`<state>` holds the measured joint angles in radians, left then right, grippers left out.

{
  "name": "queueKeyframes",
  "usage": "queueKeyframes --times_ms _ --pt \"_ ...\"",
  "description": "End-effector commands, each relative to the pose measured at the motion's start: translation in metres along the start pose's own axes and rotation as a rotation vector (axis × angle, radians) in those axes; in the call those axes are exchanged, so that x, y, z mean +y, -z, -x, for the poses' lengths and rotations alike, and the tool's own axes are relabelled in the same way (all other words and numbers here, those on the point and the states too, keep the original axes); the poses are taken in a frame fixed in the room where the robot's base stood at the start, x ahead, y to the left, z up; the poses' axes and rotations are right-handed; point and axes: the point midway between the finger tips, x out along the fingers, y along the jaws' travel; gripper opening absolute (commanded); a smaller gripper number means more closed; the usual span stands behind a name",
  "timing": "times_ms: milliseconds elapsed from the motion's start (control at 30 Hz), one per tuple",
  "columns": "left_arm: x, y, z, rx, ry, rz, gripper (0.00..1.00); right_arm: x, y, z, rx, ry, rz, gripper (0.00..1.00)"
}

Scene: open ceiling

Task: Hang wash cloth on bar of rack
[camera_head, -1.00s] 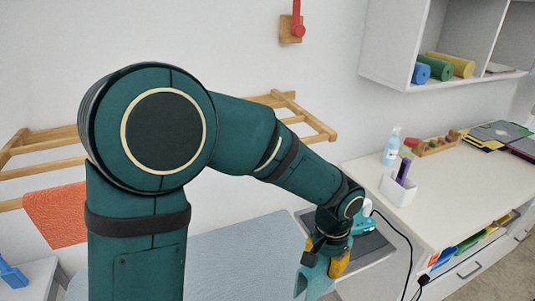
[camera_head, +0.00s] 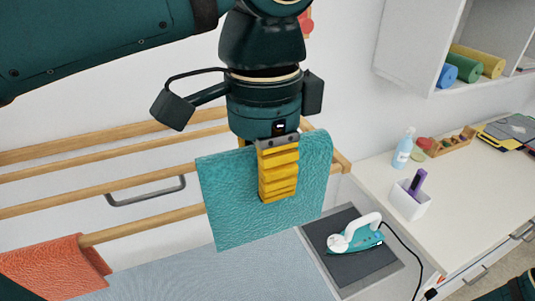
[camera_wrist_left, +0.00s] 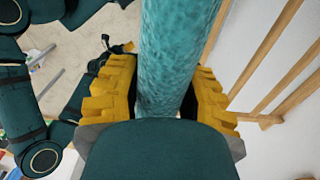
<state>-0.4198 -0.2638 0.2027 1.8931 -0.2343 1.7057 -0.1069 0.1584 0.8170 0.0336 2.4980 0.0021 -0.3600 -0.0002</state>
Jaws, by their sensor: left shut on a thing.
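The teal wash cloth (camera_head: 225,205) hangs at the right part of the wooden rack (camera_head: 125,188). My left gripper (camera_head: 279,190) points down with its yellow fingers shut on the cloth. In the left wrist view the cloth (camera_wrist_left: 178,60) runs between the two yellow fingers (camera_wrist_left: 170,105), and rack bars (camera_wrist_left: 275,60) show to the right, apart from the fingers. The cloth hides the bars behind it, so I cannot tell whether it touches or lies over one.
An orange cloth (camera_head: 60,270) hangs on the rack's front bar at the left. Below stands a blue-grey ironing board (camera_head: 215,275) with a teal iron (camera_head: 355,238) on a dark pad. A white counter (camera_head: 465,190) with a spray bottle (camera_head: 402,148) is at the right.

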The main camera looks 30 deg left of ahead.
Motion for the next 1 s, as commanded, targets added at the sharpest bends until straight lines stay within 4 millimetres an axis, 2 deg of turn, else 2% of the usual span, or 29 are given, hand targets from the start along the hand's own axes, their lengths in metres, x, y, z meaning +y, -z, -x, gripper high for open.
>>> queueKeyframes --times_ms 1000 --pt "-0.072 0.001 -0.001 0.000 0.000 0.001 0.02 0.000 0.000 0.000 0.000 0.000 0.000 0.41"
